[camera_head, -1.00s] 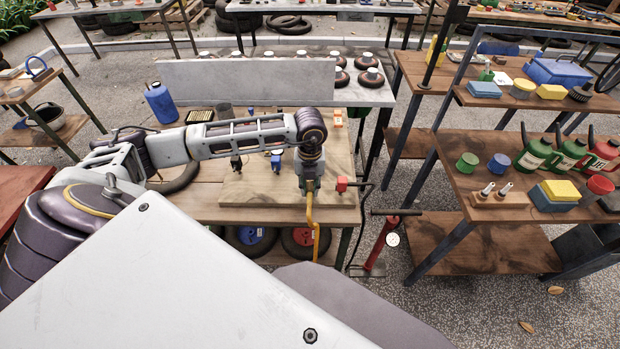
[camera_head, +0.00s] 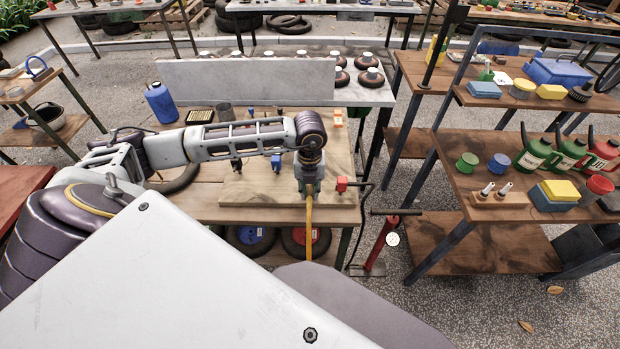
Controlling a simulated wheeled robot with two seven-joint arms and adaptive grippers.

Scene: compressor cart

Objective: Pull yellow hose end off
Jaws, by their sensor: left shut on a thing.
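The yellow hose (camera_head: 309,225) hangs down over the front edge of the wooden workbench (camera_head: 205,205), near its right side. My left gripper (camera_head: 309,188) points down above the bench and is shut on the top end of the yellow hose. The hose end itself is mostly hidden by the gripper, so I cannot tell whether it still touches a fitting. My right gripper is not in view.
A red fitting (camera_head: 342,184) with a black hose stands just right of my left gripper. Blue and dark fittings (camera_head: 276,163) stand on the board to the left. A red pump (camera_head: 384,242) stands on the ground at the right. A shelf (camera_head: 470,205) is further right.

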